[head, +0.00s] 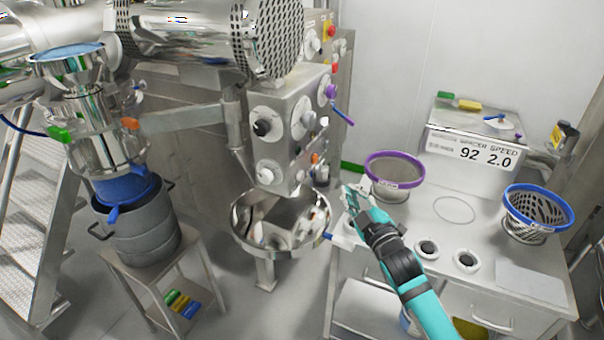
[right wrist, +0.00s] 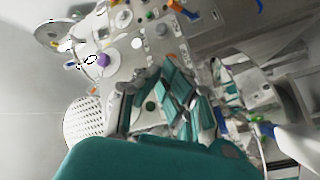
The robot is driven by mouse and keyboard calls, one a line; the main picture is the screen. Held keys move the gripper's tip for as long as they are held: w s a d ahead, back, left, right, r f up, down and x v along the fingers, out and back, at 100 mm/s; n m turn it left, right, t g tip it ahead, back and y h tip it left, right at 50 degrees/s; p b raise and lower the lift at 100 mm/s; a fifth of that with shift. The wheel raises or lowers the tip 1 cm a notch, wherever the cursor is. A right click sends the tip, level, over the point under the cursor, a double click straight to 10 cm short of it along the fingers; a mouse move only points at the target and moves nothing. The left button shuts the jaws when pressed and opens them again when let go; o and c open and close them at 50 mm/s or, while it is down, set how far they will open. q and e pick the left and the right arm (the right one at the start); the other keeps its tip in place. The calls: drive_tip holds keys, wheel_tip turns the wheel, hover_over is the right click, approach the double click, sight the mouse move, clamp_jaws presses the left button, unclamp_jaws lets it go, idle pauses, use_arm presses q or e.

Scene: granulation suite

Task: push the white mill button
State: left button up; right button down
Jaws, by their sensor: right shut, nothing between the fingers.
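The steel mill's control box (head: 285,135) in the head view carries several round fittings on two faces. A pale button-like fitting (head: 324,121) sits on its right face and another pale one (head: 265,175) low on its front; I cannot tell which is the white mill button. In the right wrist view a small white button (right wrist: 137,43) shows on a steel face ahead of the fingers. My right gripper (head: 352,197) is shut and empty, below and right of the control box, apart from it. It also shows in the right wrist view (right wrist: 160,90). My left gripper is out of view.
A steel bowl (head: 250,218) stands below the box, left of my right gripper. A purple-rimmed sieve (head: 395,157) and a blue-rimmed basket (head: 538,190) stand on the bench (head: 480,225) to the right. A drum (head: 140,235) is at left.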

sight(301, 176)
drive_tip(key=w+a+b, duration=0.1)
drive_tip(key=a, duration=0.1)
drive_tip(key=w+a+b, duration=0.1)
drive_tip(key=a, duration=0.1)
drive_tip(key=w+a+b, duration=0.1)
drive_tip(key=w+a, duration=0.1)
drive_tip(key=a, duration=0.1)
drive_tip(key=shift+f, duration=0.3)
drive_tip(key=shift+w+a+r+b, duration=0.1)
drive_tip(key=shift+w+a+b, duration=0.1)
drive_tip(key=shift+a+b, duration=0.2)
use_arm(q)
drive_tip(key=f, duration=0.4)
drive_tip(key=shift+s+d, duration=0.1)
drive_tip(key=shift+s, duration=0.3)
use_arm(e)
drive_tip(key=shift+a, duration=0.1)
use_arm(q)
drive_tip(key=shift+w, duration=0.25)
use_arm(e)
drive_tip(key=shift+w+a, duration=0.1)
drive_tip(key=shift+w+a, duration=0.1)
drive_tip(key=shift+a, duration=0.15)
